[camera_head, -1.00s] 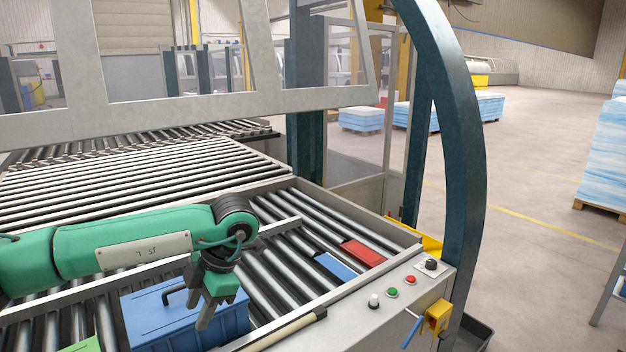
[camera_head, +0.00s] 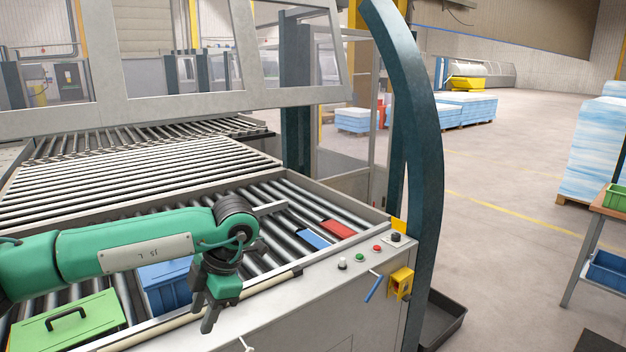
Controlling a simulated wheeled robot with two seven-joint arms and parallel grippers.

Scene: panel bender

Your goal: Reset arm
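My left arm comes in from the left, green with a dark wrist. Its gripper (camera_head: 212,310) points down in front of the conveyor's near edge, in front of the blue box (camera_head: 168,285). Nothing shows between its fingers, but the angle hides how far apart they are. The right gripper is not in view. The task names no object. The bender's control panel (camera_head: 350,262) has white, green and red buttons and a black knob. A blue lever (camera_head: 374,288) sticks out beside a yellow housing (camera_head: 401,282).
A green lidded box (camera_head: 85,322) stands beside the blue one on the roller conveyor (camera_head: 120,185). A small blue item (camera_head: 314,240) and a red one (camera_head: 338,229) lie on the rollers. A dark curved post (camera_head: 425,170) stands at the right. Open floor lies beyond.

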